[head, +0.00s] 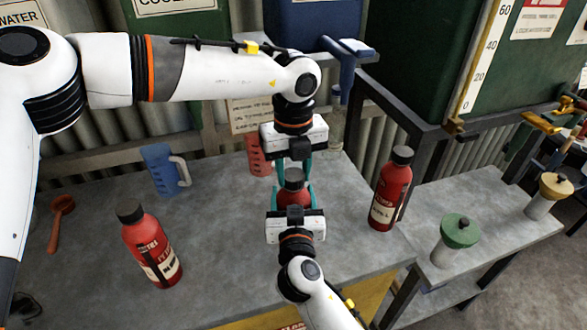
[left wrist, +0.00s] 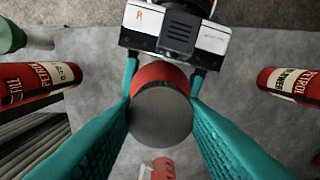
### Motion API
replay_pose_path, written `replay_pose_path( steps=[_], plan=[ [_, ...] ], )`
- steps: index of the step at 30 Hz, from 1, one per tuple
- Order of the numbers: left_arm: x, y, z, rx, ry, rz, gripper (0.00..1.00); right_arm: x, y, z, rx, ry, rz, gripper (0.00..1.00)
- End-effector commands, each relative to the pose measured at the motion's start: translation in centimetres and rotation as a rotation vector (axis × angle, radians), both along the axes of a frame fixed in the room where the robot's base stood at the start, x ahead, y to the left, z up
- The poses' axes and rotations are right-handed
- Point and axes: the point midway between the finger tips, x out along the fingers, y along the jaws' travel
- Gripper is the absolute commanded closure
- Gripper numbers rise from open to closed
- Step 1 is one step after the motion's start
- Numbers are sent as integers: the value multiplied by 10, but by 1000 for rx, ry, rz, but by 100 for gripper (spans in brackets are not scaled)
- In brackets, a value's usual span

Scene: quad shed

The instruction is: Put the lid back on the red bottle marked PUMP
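A red bottle (head: 291,198) stands upright on the grey bench between my two grippers; its label is hidden, so I cannot read PUMP. The dark grey lid (head: 293,175) is at its top, and in the left wrist view the lid's round face (left wrist: 161,118) covers the mouth. I cannot tell whether it is fully seated. My left gripper (head: 296,170) reaches down from above, its teal fingers against the lid's sides. My right gripper (head: 292,192) comes from the front, its teal fingers shut around the bottle's body, which also shows in the left wrist view (left wrist: 158,73).
Red capped bottles stand at the left (head: 151,250) and right (head: 391,190). A blue jug (head: 162,170) and a red measuring cup (head: 258,155) stand behind. A red scoop (head: 61,207) lies far left. A green-topped container (head: 457,232) is on the right-hand bench.

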Motion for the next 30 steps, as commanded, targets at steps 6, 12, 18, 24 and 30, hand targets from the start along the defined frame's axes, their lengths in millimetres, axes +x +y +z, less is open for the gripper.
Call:
replay_pose_path(
  steps=[6, 12, 18, 24, 30],
  plan=[
    [0, 0, 0, -1, 1, -63, 90, 0, 0, 1, 0, -2, 1, 100],
    [0, 0, -1, -4, 2, -486, 90, 0, 0, 1, 0, -2, 1, 100],
    [0, 0, -1, -4, 0, -998, 90, 0, 0, 1, 0, -2, 1, 100],
    [0, 0, -1, -4, -1, -1503, 90, 0, 0, 1, 0, -2, 1, 100],
    [1, 0, -1, -2, -4, -1910, 90, 0, 0, 1, 0, -2, 1, 100]
  ],
)
